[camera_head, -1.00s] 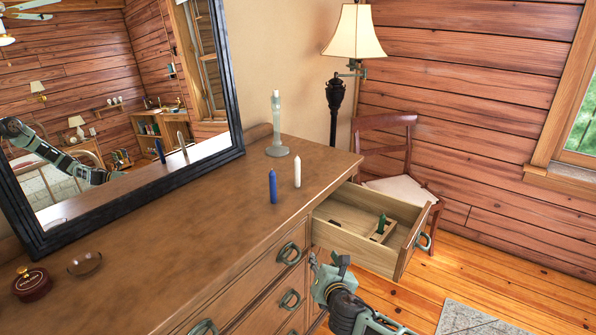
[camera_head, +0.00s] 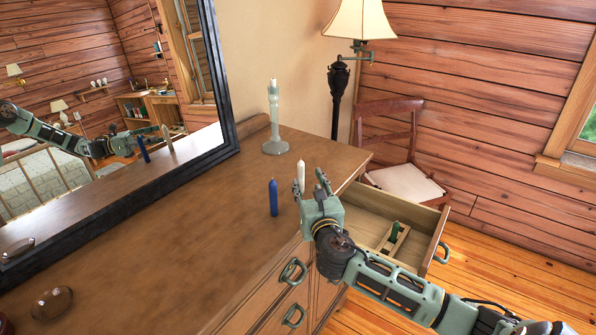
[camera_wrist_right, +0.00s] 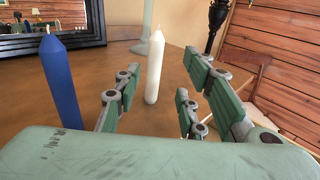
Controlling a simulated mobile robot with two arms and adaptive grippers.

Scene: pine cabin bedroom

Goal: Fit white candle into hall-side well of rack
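The white candle (camera_head: 301,174) stands upright on the dresser top, partly hidden by my right gripper in the head view. My right gripper (camera_head: 311,186) is open at the candle. In the right wrist view the white candle (camera_wrist_right: 155,66) stands between and ahead of the open fingers (camera_wrist_right: 152,92), and I see no contact. The rack (camera_head: 394,238) is a small wooden block in the open drawer, with a green candle (camera_head: 395,230) upright in it. Its other wells are too small to make out clearly. My left gripper is not in view.
A blue candle (camera_head: 273,198) stands on the dresser (camera_head: 180,240), just left of my right gripper. A pale candlestick (camera_head: 274,120) stands behind, near the mirror (camera_head: 228,90). The open drawer (camera_head: 433,240) juts out to the right. A glass dish (camera_head: 52,303) lies at the near left.

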